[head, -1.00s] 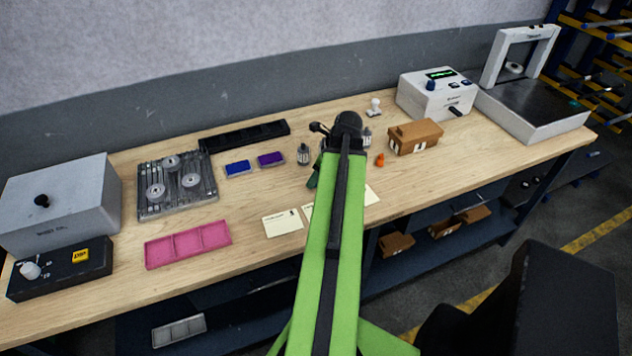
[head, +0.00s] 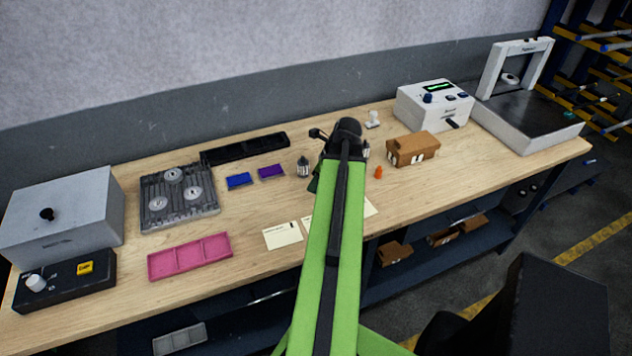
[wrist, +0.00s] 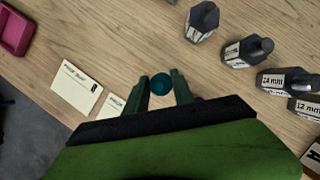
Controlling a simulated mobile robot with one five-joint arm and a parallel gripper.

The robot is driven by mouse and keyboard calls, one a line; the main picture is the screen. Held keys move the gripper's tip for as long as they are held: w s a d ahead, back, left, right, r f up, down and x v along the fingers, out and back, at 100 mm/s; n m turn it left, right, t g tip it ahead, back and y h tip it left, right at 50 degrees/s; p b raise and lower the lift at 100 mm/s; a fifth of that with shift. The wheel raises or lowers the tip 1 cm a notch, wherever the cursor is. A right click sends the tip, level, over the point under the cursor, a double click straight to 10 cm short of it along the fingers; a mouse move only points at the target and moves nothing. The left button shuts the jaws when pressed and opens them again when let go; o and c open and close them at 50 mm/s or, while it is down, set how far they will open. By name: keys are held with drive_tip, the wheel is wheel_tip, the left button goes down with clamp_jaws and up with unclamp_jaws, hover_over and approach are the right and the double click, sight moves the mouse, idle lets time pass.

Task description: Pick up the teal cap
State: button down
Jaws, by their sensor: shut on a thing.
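The teal cap (wrist: 161,84) shows in the wrist view as a small round piece between the fingertips of my gripper (wrist: 161,88). My gripper is shut on it, with one dark green finger on each side. I cannot tell whether the cap still touches the bench. In the head view my green arm hides the cap and most of my gripper.
Several grey marked pieces (wrist: 202,20) stand close beyond my gripper. Cream cards (wrist: 76,88) lie to its left. A pink tray (head: 189,256), an orange piece (head: 379,172) and a cardboard box (head: 413,149) also lie on the wooden bench (head: 110,300).

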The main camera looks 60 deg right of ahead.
drive_tip(key=s+d+r+p, duration=0.6)
drive_tip(key=s+r, duration=0.2)
drive_tip(key=s, duration=0.2)
drive_tip(key=shift+p, duration=0.3)
